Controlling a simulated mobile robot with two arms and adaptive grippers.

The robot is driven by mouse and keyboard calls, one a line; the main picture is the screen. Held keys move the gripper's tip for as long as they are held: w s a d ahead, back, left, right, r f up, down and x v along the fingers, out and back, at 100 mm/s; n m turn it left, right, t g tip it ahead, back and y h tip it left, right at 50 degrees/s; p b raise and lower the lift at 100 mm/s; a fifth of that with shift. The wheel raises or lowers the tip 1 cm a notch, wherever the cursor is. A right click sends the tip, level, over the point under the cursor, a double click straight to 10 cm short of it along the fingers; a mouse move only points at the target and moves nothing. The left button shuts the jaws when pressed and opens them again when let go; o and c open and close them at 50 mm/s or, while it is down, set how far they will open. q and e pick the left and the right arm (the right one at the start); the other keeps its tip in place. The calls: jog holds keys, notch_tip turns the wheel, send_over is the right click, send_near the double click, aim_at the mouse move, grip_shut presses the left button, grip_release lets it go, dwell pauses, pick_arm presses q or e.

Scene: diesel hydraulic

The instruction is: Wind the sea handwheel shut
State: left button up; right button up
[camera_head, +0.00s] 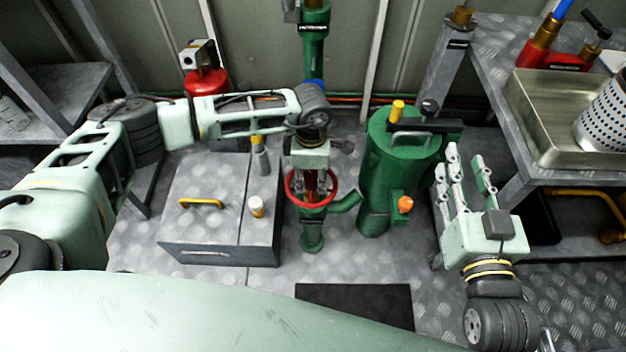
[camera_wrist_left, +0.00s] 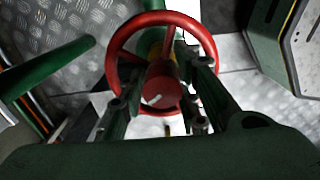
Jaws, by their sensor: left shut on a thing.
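The red sea handwheel (camera_head: 290,188) sits on top of a green valve body (camera_head: 312,222) in the middle of the head view. It also shows large in the left wrist view (camera_wrist_left: 207,48), with its spokes and red hub (camera_wrist_left: 160,90). My left gripper (camera_head: 312,182) points down over the wheel, its fingers around the hub area. In the left wrist view its fingers (camera_wrist_left: 160,108) lie on both sides of the hub, within the rim. Exactly where they touch is partly hidden. My right gripper (camera_head: 466,178) is away to the right, its fingers spread apart and empty.
A green cylinder housing (camera_head: 388,165) with an orange knob stands just right of the valve. A metal box (camera_head: 215,250) with a yellow handle is at left. A bench with a steel tray (camera_head: 520,135) is at right. A dark mat (camera_head: 355,303) lies on the floor in front.

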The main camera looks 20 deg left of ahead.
pick_arm(q)
jog(key=m, duration=0.5)
jog(key=shift+s+d+f, duration=0.1)
jog(key=shift+s+d, duration=0.1)
jog(key=shift+s, duration=0.05)
jog(key=m, duration=0.3)
jog(key=shift+m, duration=0.3)
jog(key=o, duration=1)
jog(key=shift+a, duration=0.1)
